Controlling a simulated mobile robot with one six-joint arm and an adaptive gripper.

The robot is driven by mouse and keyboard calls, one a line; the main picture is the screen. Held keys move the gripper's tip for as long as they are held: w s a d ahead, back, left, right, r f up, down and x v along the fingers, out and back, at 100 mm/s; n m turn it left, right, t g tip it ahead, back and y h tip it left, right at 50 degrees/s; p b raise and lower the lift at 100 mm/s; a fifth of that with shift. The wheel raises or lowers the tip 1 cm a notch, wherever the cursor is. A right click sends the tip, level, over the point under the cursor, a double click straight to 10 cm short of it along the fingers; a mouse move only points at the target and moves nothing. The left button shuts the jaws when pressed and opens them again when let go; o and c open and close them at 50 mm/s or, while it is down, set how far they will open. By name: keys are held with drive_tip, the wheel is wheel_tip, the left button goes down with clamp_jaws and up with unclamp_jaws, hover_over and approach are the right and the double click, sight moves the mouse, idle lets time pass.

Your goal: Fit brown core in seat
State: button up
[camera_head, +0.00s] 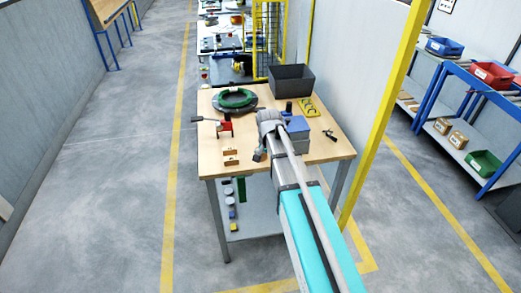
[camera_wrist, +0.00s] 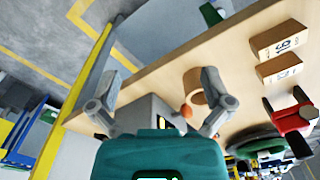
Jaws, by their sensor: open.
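A tan-brown round piece, seemingly the brown core (camera_wrist: 192,84), shows in the wrist view on the wooden table, beside the right finger and partly hidden by it. My gripper (camera_wrist: 162,84) has its two fingers wide apart with nothing held between them. In the head view my gripper (camera_head: 259,153) is low over the table's front part, and my arm hides what lies beneath. A grey box-like fixture (camera_wrist: 148,110) is seen between the fingers, with a small orange knob (camera_wrist: 187,112) beside it. I cannot tell which part is the seat.
Two brown blocks (camera_head: 231,157) lie on the table (camera_head: 325,155) at front left. A red clamp (camera_head: 224,127) stands behind them. A dark disc with a green ring (camera_head: 237,99) and a dark bin (camera_head: 291,78) are at the back. A blue-grey box (camera_head: 299,133) stands right of my arm.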

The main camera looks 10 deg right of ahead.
drive_tip(key=w+m, duration=0.5)
drive_tip(key=w, duration=0.6)
drive_tip(key=shift+w, duration=0.2)
drive_tip(key=shift+f+b, duration=1.2)
drive_tip(key=shift+b, duration=0.05)
drive_tip(key=shift+f, duration=0.1)
drive_tip(key=shift+w+a+f+b, duration=0.1)
drive_tip(key=shift+f+b, duration=1.15)
drive_tip(key=shift+b, duration=0.05)
drive_tip(key=shift+w+a+f+b, duration=0.1)
drive_tip(key=shift+f+b, duration=1.15)
drive_tip(key=c, duration=1.1)
drive_tip(key=shift+c, duration=0.2)
